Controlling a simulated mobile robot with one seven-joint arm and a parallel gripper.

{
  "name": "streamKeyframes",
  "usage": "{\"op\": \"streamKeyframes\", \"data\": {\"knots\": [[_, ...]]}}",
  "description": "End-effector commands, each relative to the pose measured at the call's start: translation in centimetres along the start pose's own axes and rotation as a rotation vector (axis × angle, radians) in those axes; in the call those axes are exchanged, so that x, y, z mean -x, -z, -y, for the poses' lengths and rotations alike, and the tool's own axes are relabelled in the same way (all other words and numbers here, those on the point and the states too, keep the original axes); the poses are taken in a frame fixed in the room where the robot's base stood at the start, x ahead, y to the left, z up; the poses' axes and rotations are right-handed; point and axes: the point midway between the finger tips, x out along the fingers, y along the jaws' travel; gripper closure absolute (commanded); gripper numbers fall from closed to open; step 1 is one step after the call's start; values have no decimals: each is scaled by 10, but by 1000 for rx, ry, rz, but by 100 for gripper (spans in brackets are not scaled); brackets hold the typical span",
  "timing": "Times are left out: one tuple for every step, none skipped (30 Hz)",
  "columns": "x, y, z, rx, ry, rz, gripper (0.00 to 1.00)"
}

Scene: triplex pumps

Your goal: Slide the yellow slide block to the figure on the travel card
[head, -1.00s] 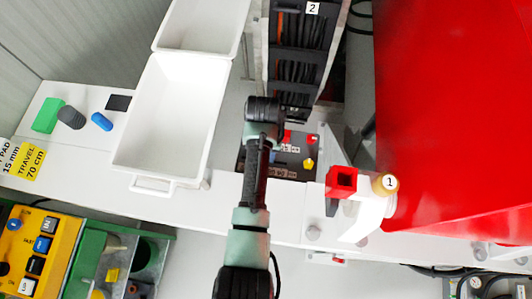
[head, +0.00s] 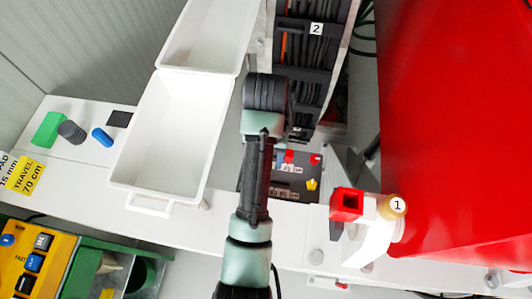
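The yellow slide block (head: 311,184) is a small piece on the right part of a dark panel (head: 292,195) in the middle of the head view. The travel card (head: 26,175) is yellow and lies at the far left; it reads "TRAVEL 70 cm". My arm reaches up the middle of the picture and covers the left part of the panel. My gripper's fingers do not show, so I cannot tell how they stand to the block. The panel's small white markings are too small to read.
White open bins (head: 178,130) stand left of my arm. A red hollow block (head: 347,204) stands right of the panel, beside a tan-topped part marked 1 (head: 397,206). A large red housing (head: 455,120) fills the right. A dark cable rack marked 2 (head: 312,60) is behind.

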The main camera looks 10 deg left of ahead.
Motion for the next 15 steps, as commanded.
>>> {"op": "streamKeyframes", "data": {"knots": [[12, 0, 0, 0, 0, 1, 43], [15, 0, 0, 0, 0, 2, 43], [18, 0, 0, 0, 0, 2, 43], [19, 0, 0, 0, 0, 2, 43], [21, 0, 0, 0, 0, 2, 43], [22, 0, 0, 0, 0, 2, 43], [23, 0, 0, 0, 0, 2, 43], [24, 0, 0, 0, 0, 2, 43], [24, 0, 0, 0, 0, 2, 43], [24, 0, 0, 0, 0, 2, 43], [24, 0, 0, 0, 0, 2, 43], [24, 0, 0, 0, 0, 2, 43], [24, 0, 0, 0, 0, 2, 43], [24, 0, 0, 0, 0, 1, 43], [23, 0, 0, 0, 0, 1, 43]]}}
